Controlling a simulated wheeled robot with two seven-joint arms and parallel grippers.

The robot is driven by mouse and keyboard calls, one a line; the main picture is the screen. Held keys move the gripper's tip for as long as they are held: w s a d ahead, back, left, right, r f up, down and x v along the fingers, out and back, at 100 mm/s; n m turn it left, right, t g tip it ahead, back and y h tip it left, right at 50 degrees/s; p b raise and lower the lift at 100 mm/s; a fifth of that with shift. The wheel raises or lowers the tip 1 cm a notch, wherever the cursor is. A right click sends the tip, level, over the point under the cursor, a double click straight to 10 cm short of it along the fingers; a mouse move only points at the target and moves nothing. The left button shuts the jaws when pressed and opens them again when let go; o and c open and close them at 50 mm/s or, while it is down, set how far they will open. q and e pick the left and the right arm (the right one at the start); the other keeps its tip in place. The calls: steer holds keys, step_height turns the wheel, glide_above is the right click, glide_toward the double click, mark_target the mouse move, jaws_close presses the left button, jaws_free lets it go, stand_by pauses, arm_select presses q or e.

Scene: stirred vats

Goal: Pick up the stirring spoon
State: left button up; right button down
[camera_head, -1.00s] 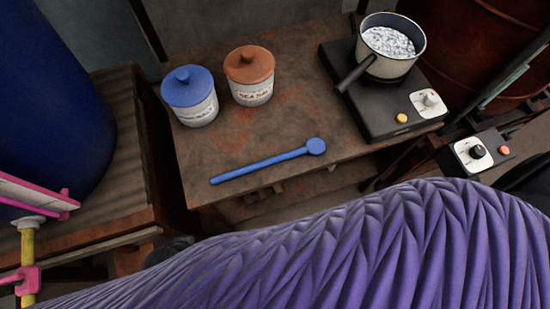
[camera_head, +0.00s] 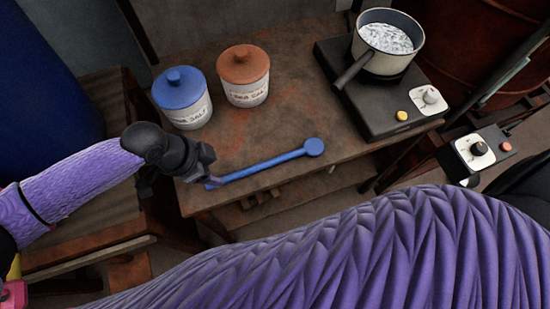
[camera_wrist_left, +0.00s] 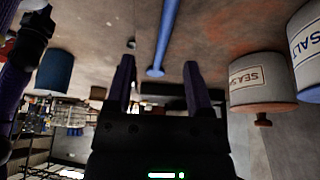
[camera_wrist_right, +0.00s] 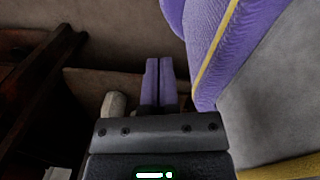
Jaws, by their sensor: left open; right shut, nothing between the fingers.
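The blue stirring spoon (camera_head: 262,165) lies on the wooden table near its front edge, its round end to the right. My left gripper (camera_head: 205,183) is at the left end of the handle in the head view, which hides the handle's tip. In the left wrist view the spoon (camera_wrist_left: 165,38) shows between and beyond the open fingers of my left gripper (camera_wrist_left: 158,85). Nothing is between those fingers, and I cannot tell the exact gap to the handle. My right gripper (camera_wrist_right: 159,85) is shut and empty in the right wrist view; it is out of the head view.
A blue-lidded jar (camera_head: 183,98) and an orange-lidded jar (camera_head: 243,76) stand behind the spoon. A black hotplate (camera_head: 370,112) with a pot (camera_head: 387,42) is at the back right. My purple sleeve fills the foreground. The table's middle is clear.

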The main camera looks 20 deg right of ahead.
mark_target(236, 174)
arm_select(q)
steer(key=b+x, duration=0.1)
steer(key=x, duration=0.2)
steer(key=b+x, duration=0.2)
steer(key=x, duration=0.1)
steer(key=w+b+x, duration=0.1)
steer(key=b+x, duration=0.1)
steer(key=x, duration=0.1)
steer(key=shift+w+d+f, duration=0.1)
steer(key=shift+f, duration=0.1)
steer(key=shift+d+f, duration=0.1)
steer(key=shift+f, duration=0.1)
steer(key=shift+r, duration=0.1)
steer(key=c, duration=0.9)
jaws_close()
arm_select(e)
steer(key=shift+g, duration=0.3)
steer(key=shift+s+d+f, duration=0.25)
steer(key=shift+s+f, duration=0.05)
steer(key=shift+f, duration=0.55)
steer(key=shift+s+d+f, duration=0.2)
steer(key=shift+s+f, duration=0.15)
steer(key=shift+f, duration=0.45)
steer(key=shift+s+d+f, duration=0.25)
steer(key=shift+s+f, duration=0.05)
steer(key=shift+f, duration=0.55)
